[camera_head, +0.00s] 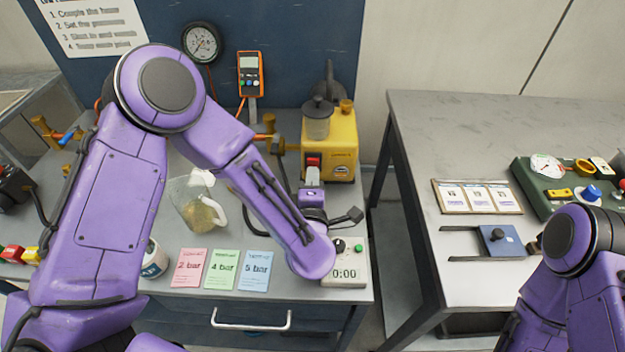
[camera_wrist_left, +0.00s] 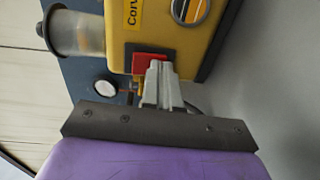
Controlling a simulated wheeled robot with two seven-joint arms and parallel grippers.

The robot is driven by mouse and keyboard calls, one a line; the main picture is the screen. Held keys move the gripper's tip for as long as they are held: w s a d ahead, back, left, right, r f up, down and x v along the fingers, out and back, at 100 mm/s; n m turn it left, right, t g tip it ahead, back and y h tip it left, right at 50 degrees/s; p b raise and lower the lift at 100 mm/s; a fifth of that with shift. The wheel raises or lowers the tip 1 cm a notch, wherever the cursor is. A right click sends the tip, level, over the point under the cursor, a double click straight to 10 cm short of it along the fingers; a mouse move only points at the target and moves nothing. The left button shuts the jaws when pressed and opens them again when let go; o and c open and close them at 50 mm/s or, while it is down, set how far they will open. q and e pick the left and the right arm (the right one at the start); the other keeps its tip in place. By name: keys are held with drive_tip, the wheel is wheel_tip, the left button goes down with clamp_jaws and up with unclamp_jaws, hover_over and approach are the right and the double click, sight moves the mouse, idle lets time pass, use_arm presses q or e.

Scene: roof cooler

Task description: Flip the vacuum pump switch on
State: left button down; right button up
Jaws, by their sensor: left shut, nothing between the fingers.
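The yellow vacuum pump (camera_head: 341,142) stands at the back right of the left bench, with a clear jar on its top. Its red switch (camera_head: 313,160) is on the lower left of the front face. My left gripper (camera_head: 313,171) is shut and empty, with its fingertips right at the switch. In the left wrist view the closed fingertips (camera_wrist_left: 158,68) overlap the red switch (camera_wrist_left: 146,61) on the yellow pump body (camera_wrist_left: 182,42). They hide part of it, so I cannot tell contact or the rocker's position. My right gripper is out of view.
A glass jug (camera_head: 190,207) stands under my left arm. Pink, green and blue pressure cards (camera_head: 222,270) and a timer (camera_head: 346,272) lie near the front edge. A gauge (camera_head: 201,43) and an orange meter (camera_head: 250,73) hang behind. A second bench (camera_head: 450,130) is at right.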

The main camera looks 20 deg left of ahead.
use_arm(q)
drive_tip(key=shift+s+d, duration=0.2)
drive_tip(key=shift+s, duration=0.3)
drive_tip(key=b+v, duration=0.2)
drive_tip(key=v, duration=0.6)
drive_tip(key=shift+s, duration=0.2)
drive_tip(key=shift+s+d+r, duration=0.15)
drive_tip(key=shift+s, duration=0.4)
